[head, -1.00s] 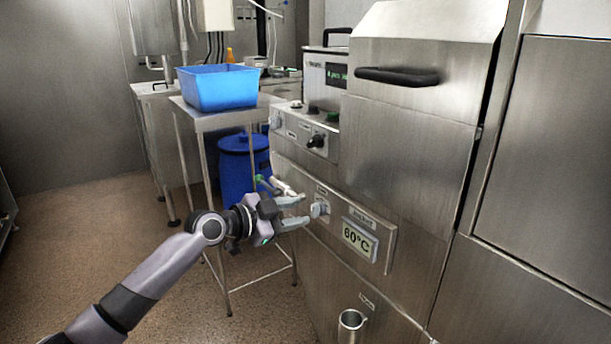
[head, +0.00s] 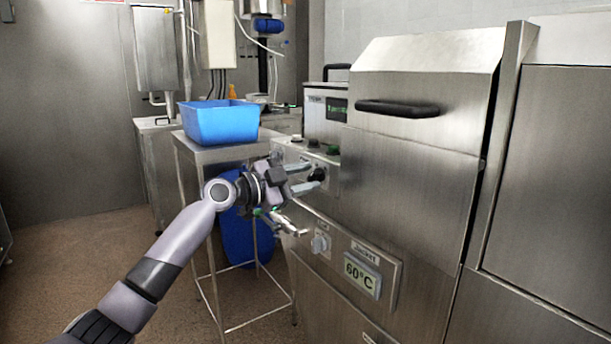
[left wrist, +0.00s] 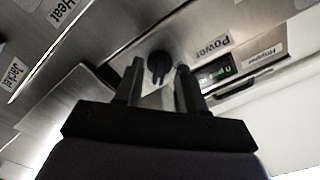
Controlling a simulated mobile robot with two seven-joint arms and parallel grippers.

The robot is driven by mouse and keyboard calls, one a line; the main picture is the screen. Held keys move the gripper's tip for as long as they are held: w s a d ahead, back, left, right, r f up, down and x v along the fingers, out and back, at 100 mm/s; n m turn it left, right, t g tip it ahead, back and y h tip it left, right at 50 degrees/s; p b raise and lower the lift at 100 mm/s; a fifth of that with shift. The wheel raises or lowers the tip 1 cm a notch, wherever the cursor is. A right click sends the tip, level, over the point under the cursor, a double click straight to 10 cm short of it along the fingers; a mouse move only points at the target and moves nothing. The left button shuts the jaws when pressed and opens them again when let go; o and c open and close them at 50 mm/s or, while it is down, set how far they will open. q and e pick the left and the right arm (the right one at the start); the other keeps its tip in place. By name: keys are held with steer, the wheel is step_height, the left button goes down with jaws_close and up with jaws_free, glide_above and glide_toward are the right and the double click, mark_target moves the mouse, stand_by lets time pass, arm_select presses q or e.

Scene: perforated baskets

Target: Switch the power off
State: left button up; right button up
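The power switch is a black round knob (head: 318,174) on the machine's upper control strip, and it also shows in the left wrist view (left wrist: 159,67) beside a "Power" label (left wrist: 211,47). My left gripper (head: 304,179) is at this knob, its fingers pointing at the panel. In the left wrist view its fingers (left wrist: 160,80) are apart, with the knob between their tips and a gap on each side. I cannot tell how deep the knob sits between them. The setting mark on the knob is unclear. My right gripper is out of view.
A tap with a green handle (head: 278,220) juts out below my gripper. A table with a blue tub (head: 220,122) stands left, and a blue barrel (head: 236,235) below it.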

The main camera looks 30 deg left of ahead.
arm_select(q)
steer(key=shift+w+d, duration=0.1)
steer(key=shift+w, duration=0.15)
jaws_close()
